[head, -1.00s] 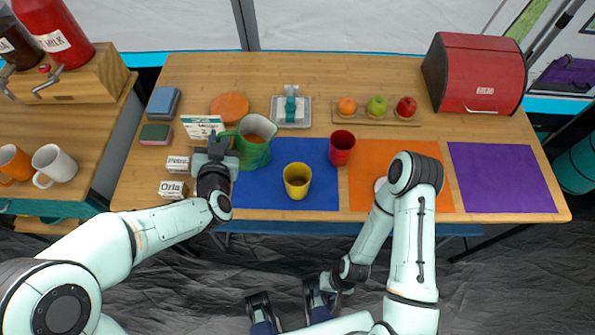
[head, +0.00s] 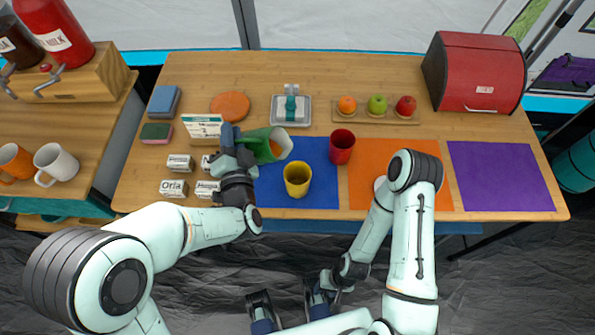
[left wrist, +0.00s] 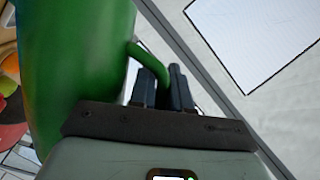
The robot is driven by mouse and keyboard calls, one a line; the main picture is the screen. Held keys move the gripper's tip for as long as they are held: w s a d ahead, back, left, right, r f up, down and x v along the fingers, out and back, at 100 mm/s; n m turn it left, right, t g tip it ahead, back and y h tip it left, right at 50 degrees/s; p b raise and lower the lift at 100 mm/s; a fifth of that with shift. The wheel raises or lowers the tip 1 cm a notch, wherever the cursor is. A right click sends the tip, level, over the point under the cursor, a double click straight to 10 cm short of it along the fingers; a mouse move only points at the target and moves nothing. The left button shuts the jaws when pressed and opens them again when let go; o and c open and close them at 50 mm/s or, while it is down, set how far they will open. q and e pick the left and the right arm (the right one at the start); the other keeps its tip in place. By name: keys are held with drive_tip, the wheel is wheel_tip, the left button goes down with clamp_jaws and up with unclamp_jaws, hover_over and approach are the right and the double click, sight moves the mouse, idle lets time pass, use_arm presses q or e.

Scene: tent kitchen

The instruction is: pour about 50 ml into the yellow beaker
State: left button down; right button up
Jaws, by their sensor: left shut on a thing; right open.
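The yellow beaker (head: 297,188) stands upright on the blue mat in the head view; I cannot tell whether it holds liquid. The green jug (head: 258,146) is tipped to the right, its mouth up and left of the beaker. My left gripper (head: 232,153) is shut on the jug's handle; the left wrist view shows the green jug wall (left wrist: 80,60) and the handle (left wrist: 150,62) between the fingers (left wrist: 162,88). My right gripper (head: 287,300) is open and empty, low at the front, away from the table.
Small labelled boxes (head: 173,188) and a sign (head: 203,126) are near my left gripper. A tray (head: 304,119) lies behind. The orange (head: 375,153) and purple (head: 500,178) mats are mostly clear.

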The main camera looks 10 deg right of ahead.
use_arm(q)
drive_tip(key=shift+s+d+r+m, duration=0.15)
drive_tip(key=shift+d+m, duration=0.05)
drive_tip(key=shift+m, duration=0.2)
drive_tip(key=shift+s+d+r+m+t, duration=0.2)
drive_tip(key=shift+d+m+t, duration=0.15)
drive_tip(key=shift+m+t, duration=0.25)
drive_tip(key=shift+s+a, duration=0.15)
idle(0.4)
drive_tip(key=shift+s+d+m, duration=0.3)
drive_tip(key=shift+s+m, duration=0.2)
drive_tip(key=shift+s, duration=0.05)
idle(1.2)
drive_tip(key=shift+w+a, duration=0.1)
drive_tip(key=shift+a, duration=0.05)
idle(0.3)
drive_tip(key=n, duration=0.1)
drive_tip(key=a+n+g, duration=0.1)
drive_tip(key=w+a+n, duration=0.1)
drive_tip(key=shift+w+f+n+g, duration=0.1)
drive_tip(key=shift+f+n+g, duration=0.2)
drive_tip(key=shift+n, duration=0.1)
drive_tip(key=shift+w+a+f+n+g, duration=0.2)
drive_tip(key=shift+f+n+g, duration=0.25)
drive_tip(key=shift+n, duration=0.45)
